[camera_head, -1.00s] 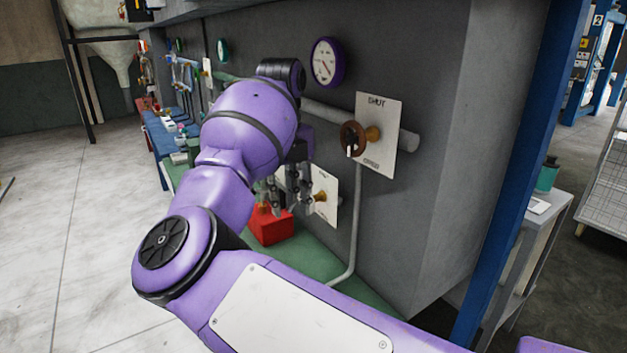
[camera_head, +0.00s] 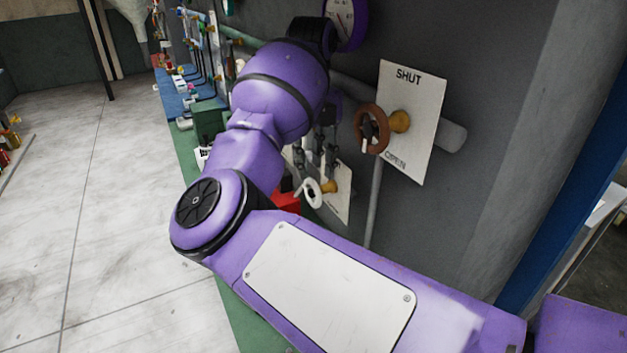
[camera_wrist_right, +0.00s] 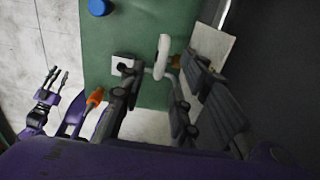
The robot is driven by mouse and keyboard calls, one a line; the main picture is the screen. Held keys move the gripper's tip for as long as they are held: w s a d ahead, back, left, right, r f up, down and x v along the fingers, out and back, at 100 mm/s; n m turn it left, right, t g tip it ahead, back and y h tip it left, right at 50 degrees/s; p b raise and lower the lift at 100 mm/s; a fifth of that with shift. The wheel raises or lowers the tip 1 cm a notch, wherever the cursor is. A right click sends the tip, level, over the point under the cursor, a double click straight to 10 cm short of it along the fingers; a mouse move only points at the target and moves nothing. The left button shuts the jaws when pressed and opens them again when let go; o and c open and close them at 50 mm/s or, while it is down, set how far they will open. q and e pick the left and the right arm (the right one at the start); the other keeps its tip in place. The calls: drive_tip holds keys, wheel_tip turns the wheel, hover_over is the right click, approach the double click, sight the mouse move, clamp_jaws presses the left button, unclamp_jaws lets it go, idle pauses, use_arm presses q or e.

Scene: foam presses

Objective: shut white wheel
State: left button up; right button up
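The white wheel (camera_head: 312,192) sits on a brass stem in front of a white plate (camera_head: 337,195) low on the grey press wall. In the right wrist view the white wheel (camera_wrist_right: 162,55) appears nearly edge-on, in the gap between my right gripper's spread fingers. My right gripper (camera_head: 318,160) is open and points down just above the wheel; my own arm hides part of it. I cannot tell whether a finger touches the wheel. My left gripper (camera_wrist_right: 58,74) shows at the left of the right wrist view, open and empty, away from the wheel.
A brown wheel (camera_head: 371,129) stands out from a plate (camera_head: 414,115) marked SHUT and OPEN, right of my right gripper. A purple-rimmed gauge (camera_head: 346,20) and a grey pipe (camera_head: 453,136) are close by. A red box (camera_head: 286,202) lies behind.

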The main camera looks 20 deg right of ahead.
sight(314, 181)
wheel_tip(314, 181, down, 4)
drive_tip(key=shift+d+f, duration=0.1)
drive_tip(key=shift+f, duration=0.05)
drive_tip(key=shift+w+f, duration=0.1)
drive_tip(key=shift+f, duration=0.4)
clamp_jaws()
drive_tip(key=shift+s+r+t+p, duration=0.25)
drive_tip(key=shift+r+t+p, duration=0.05)
drive_tip(key=shift+t+p, duration=0.4)
drive_tip(key=shift+w+f, duration=0.15)
drive_tip(key=shift+f, duration=0.2)
use_arm(q)
drive_tip(key=shift+w+d+r, duration=0.25)
drive_tip(key=shift+d+r, duration=0.1)
use_arm(e)
unclamp_jaws()
